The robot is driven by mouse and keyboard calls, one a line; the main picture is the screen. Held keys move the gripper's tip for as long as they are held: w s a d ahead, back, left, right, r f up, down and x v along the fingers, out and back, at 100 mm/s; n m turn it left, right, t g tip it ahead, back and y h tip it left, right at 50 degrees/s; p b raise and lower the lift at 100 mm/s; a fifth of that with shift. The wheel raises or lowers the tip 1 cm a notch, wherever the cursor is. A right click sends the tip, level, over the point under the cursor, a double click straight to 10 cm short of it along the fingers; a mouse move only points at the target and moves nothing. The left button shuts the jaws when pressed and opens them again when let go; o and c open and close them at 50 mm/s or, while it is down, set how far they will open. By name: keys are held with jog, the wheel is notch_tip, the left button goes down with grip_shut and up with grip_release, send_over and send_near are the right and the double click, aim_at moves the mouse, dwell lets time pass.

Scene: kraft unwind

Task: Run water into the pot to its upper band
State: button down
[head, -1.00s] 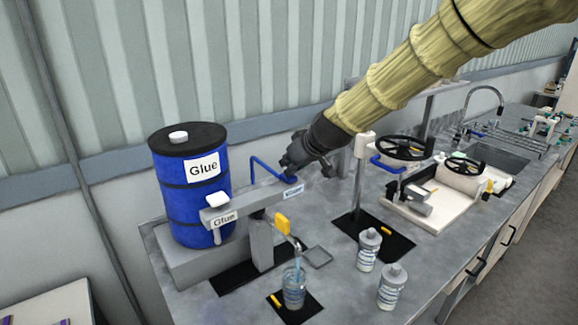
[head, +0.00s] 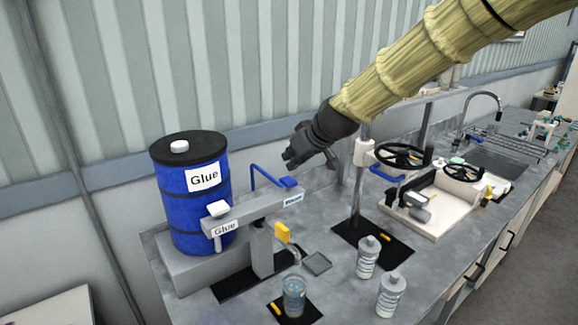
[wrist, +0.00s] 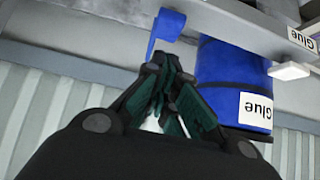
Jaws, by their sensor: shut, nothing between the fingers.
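The pot (head: 294,299), a clear vessel holding bluish water, stands on a small black mat below the tap's spout (head: 296,256). I see no stream between them. The water surface looks high in the pot, but its bands are too small to read. The blue water lever (head: 268,172) rises from the grey dispenser arm (head: 245,208), and its blue pad (head: 289,183) lies by the "Water" label. My gripper (head: 289,160) is shut and empty above the pad, apart from it. The wrist view shows its closed fingers (wrist: 165,75) near the blue lever part (wrist: 166,30).
A blue glue drum (head: 178,215) stands left of the dispenser, with a white glue handle (head: 218,208) in front. Two bottles (head: 368,257) (head: 391,294) stand right of the pot. A post (head: 361,180) and a wheeled machine (head: 435,212) stand farther right.

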jog(key=b+v, duration=0.2)
jog(key=v, duration=0.6)
dwell(1.3)
